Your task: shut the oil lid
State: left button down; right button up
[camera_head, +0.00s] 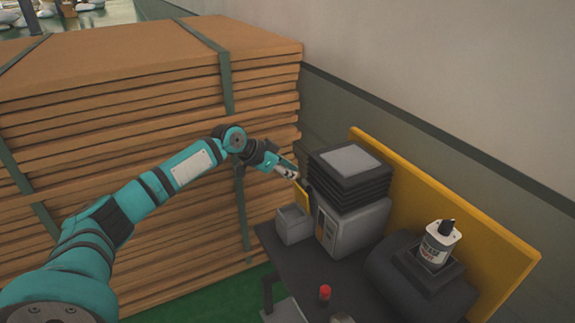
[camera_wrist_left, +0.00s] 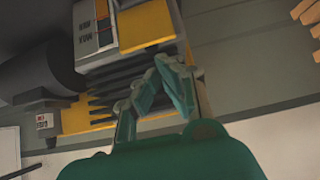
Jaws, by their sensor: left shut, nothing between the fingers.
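A small yellow flap (camera_head: 302,194), which looks like the oil lid, stands out from the left front of a grey machine (camera_head: 350,222) with a black ribbed top (camera_head: 350,178). In the left wrist view the flap (camera_wrist_left: 148,26) is a flat yellow plate beside the machine's labelled face (camera_wrist_left: 92,28). My left gripper (camera_head: 294,176) is shut and empty, at the upper edge of the flap. In the wrist view its fingertips (camera_wrist_left: 165,68) are close to the flap's edge; I cannot tell whether they touch. My right gripper is not in view.
A tall strapped stack of brown boards (camera_head: 150,95) stands left, behind my arm. The dark bench (camera_head: 283,262) carries a grey box (camera_head: 293,225), a red knob (camera_head: 325,292), a dark tank (camera_head: 405,270) and a white bottle (camera_head: 438,243). A yellow panel (camera_head: 430,195) runs behind.

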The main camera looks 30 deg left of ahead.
aim_at(306, 196)
pick_arm(q)
jog(key=p+x, duration=0.1)
jog(key=x, duration=0.4)
jog(key=shift+w+r, duration=0.1)
jog(key=shift+r, duration=0.1)
jog(key=shift+w+d+f, duration=0.2)
jog(key=shift+f, duration=0.35)
jog(key=shift+w, duration=0.1)
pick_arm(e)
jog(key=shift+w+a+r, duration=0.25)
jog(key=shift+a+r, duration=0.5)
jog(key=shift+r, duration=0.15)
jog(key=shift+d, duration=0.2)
pick_arm(q)
jog(key=shift+d, duration=0.15)
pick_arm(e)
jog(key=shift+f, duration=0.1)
